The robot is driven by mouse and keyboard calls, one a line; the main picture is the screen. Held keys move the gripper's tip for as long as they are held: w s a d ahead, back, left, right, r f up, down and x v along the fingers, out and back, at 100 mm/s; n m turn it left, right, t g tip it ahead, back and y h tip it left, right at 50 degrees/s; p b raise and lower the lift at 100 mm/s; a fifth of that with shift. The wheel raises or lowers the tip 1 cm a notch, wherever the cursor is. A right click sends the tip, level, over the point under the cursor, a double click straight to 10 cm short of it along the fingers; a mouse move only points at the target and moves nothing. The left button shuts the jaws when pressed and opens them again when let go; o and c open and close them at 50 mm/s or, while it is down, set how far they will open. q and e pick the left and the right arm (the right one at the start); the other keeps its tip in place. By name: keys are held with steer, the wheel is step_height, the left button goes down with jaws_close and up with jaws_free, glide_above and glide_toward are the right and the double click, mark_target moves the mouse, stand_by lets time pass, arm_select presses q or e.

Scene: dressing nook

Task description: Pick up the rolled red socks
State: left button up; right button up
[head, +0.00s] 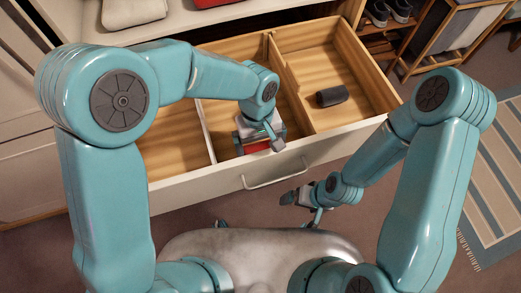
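The open drawer (222,178) has wooden dividers making left, middle and right compartments. In the middle compartment, near the drawer's front wall, a red item (257,148) that looks like the rolled red socks shows under my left gripper (260,135). The gripper points down over it and hides much of it. I cannot tell whether the fingers touch it or are closed on it. My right gripper (292,198) is outside the drawer, low in front of its front face, with nothing visible in it. Its finger opening is too small to judge.
A dark rolled item (332,95) lies in the right compartment. A drawer handle (275,178) sticks out of the front. Folded pale cloth (133,12) lies on the surface above. A shoe rack (378,42), hamper (447,30) and striped rug (490,185) are at right.

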arm_select(q)
step_height(320, 180, down, 2)
steer(key=shift+s+f, duration=0.1)
steer(key=shift+s, duration=0.05)
steer(key=shift+c, duration=0.3)
steer(key=c, duration=0.6)
